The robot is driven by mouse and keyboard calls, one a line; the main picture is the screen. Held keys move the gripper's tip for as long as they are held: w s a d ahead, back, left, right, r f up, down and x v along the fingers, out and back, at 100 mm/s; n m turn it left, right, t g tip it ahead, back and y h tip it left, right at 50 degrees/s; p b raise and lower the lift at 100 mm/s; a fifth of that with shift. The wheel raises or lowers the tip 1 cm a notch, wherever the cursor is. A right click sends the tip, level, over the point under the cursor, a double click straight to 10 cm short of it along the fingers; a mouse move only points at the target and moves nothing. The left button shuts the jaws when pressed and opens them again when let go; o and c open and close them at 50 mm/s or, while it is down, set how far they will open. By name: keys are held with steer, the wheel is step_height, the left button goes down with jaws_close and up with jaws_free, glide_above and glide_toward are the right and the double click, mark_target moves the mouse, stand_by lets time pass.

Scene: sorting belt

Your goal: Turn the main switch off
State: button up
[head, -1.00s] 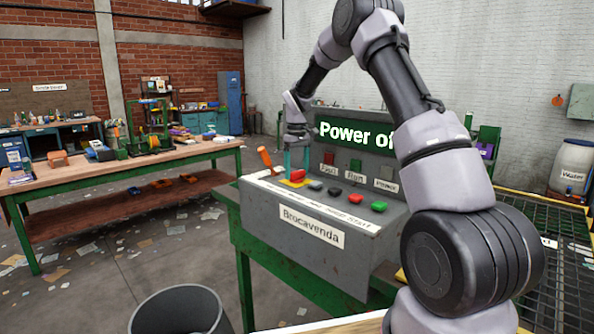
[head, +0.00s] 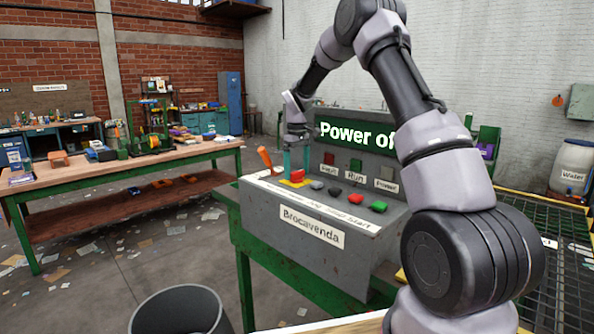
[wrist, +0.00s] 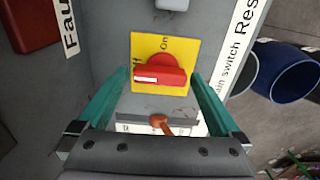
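The main switch (wrist: 172,63) is a red knob on a yellow plate (wrist: 188,42) marked On and Off. In the wrist view its bar lies crosswise, the white-marked end at the left, by the Off label. In the head view the switch (head: 297,181) is at the left of the grey console (head: 330,258). My gripper (wrist: 161,78) is at the switch with one teal finger on each side of the knob. The fingers are apart, with a small gap beside the knob. The console display (head: 345,131) reads "Power of", its end hidden by my arm.
An orange-handled lever (head: 265,158) stands just left of the switch. Several coloured buttons (head: 355,199) sit to its right on the console. A workbench (head: 120,169) stands at the left, a dark bin (head: 180,310) in front, and a metal grid (head: 545,225) at the right.

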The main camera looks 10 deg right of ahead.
step_height(320, 180, up, 11)
stand_by(0.7)
steer(key=shift+f, duration=0.1)
